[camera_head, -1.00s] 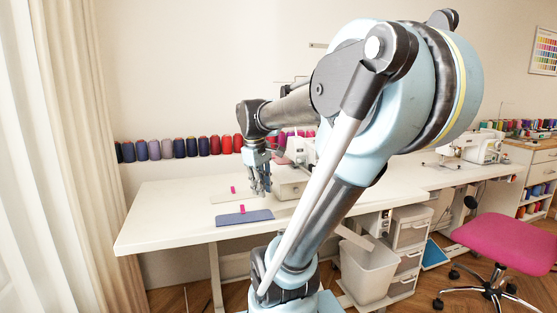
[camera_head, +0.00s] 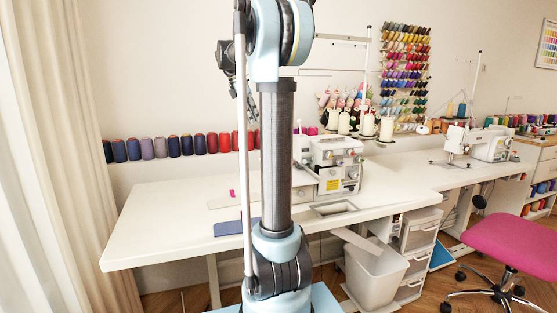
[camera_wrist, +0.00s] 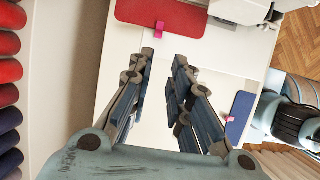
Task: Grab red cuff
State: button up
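The red cuff (camera_wrist: 185,14) lies flat at the top of the wrist view, with a pink clip (camera_wrist: 158,27) on its near edge. In the head view I cannot see it; my arm covers that part of the table. My gripper (camera_wrist: 163,58) is open and empty, its fingertips apart and pointing toward the red cuff, short of it in the picture. A blue cuff (camera_wrist: 241,112) lies to the right in the wrist view; in the head view it is partly behind my arm (camera_head: 228,228).
The white table (camera_head: 150,225) carries a pale flat piece (camera_head: 220,204) with a pink clip and a sewing machine (camera_head: 335,165). Thread spools (camera_head: 172,146) line the wall. A bin (camera_head: 375,275) and a pink chair (camera_head: 520,240) stand at the right.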

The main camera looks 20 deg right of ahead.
jog(key=x, duration=1.2)
jog(key=shift+w+d+r, duration=0.1)
jog(key=shift+w+d, duration=0.1)
jog(key=shift+d, duration=0.05)
jog(key=x, duration=0.4)
jog(key=shift+w+d, duration=0.1)
jog(key=shift+d, duration=0.25)
jog(key=shift+d+f, duration=0.2)
jog(key=shift+f, duration=0.35)
grip_shut()
